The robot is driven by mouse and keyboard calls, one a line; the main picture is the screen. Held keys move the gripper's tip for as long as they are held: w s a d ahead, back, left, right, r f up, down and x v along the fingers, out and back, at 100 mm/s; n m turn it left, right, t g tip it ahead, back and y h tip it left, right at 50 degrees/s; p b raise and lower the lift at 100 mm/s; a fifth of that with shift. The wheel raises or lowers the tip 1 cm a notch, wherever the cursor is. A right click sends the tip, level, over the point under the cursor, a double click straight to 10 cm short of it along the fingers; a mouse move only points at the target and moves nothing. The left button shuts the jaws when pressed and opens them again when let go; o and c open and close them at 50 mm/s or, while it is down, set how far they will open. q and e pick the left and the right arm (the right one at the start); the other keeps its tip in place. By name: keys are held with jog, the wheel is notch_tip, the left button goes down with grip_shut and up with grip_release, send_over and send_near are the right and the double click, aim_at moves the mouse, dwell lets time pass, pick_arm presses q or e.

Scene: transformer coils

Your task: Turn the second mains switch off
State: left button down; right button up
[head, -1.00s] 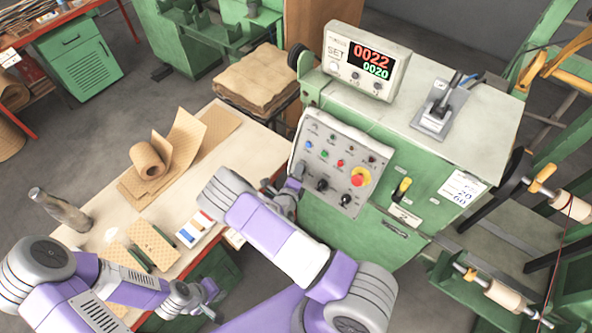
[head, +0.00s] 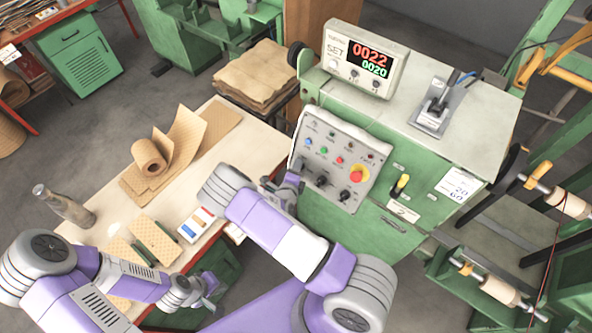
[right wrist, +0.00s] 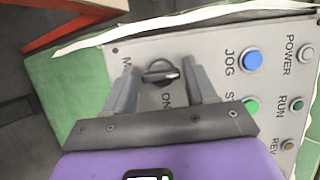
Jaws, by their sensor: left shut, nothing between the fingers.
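The grey control panel (head: 362,152) is on the green machine's front. In the right wrist view, a black rotary switch (right wrist: 160,72) stands between the fingers of my right gripper (right wrist: 160,75). ON is printed beside it, and a label starting with M is partly hidden. Its lighter-marked end lies toward the picture's right. The fingers are open, apart from the switch as far as I can tell. In the head view, my right gripper (head: 290,182) is at the panel's lower left edge and hides this switch. Two black knobs (head: 345,195) sit to its right. My left gripper (head: 207,291) is shut and empty, beside the table.
Blue (right wrist: 250,61) and green buttons are close to the right finger. A counter box (head: 365,58) stands on the machine. The table (head: 230,145) holds cardboard and a bottle (head: 65,207).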

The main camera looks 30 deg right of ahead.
jog(key=shift+o, duration=1)
jog(key=v, duration=0.7)
jog(key=shift+s+a, duration=0.2)
jog(key=shift+r, duration=0.1)
